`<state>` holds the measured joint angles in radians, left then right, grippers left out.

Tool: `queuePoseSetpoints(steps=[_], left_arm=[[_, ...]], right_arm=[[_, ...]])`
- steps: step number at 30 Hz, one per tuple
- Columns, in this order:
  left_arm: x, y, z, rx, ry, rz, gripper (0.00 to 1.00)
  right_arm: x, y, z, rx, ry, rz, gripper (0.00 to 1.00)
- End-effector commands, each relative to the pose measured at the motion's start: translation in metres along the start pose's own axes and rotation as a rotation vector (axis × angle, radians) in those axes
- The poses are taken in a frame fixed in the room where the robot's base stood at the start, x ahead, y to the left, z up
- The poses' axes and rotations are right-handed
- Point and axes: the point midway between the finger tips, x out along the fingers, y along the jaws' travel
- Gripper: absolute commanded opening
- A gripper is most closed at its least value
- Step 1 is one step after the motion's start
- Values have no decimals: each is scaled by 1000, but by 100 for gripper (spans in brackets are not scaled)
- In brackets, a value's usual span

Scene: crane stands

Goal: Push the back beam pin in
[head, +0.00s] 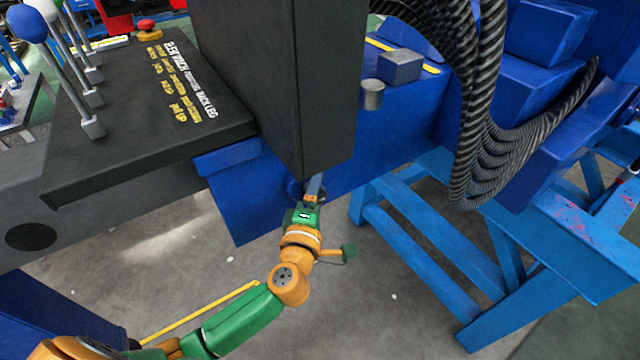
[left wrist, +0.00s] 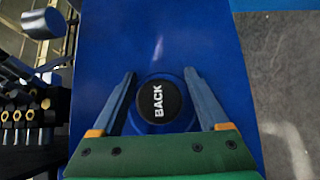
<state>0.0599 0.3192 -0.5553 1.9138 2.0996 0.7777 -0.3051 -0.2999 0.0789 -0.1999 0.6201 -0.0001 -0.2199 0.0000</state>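The back beam pin shows in the left wrist view as a round black cap (left wrist: 158,102) with the white word BACK, set in a blue round collar on the blue beam (left wrist: 215,40). My left gripper (left wrist: 159,74) is open, with one finger on each side of the cap and visible gaps between. In the head view, my left gripper (head: 314,184) is at the side of the blue beam (head: 245,200), just under the dark column. The cap is hidden there. How far the pin stands out is hard to tell. My right gripper is not in view.
A tall dark column (head: 290,80) stands right above my left gripper. A control panel (head: 150,110) with ball-topped levers is at left. Ribbed black hoses (head: 480,120) hang at right, above a blue stand (head: 430,230). Grey floor is open below the beam.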

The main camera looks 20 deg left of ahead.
Motion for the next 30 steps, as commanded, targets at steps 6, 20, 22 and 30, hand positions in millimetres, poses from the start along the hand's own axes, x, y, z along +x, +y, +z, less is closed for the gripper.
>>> queuePoseSetpoints(steps=[6,20,22,30], left_arm=[[-19,-2,0,-1,-1,-3,77],[-70,0,-1,0,1,-1,77],[-70,0,-1,-1,1,-1,77],[-70,-1,-1,-1,1,-1,77]], right_arm=[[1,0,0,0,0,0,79],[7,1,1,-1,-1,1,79],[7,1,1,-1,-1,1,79],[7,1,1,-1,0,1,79]])
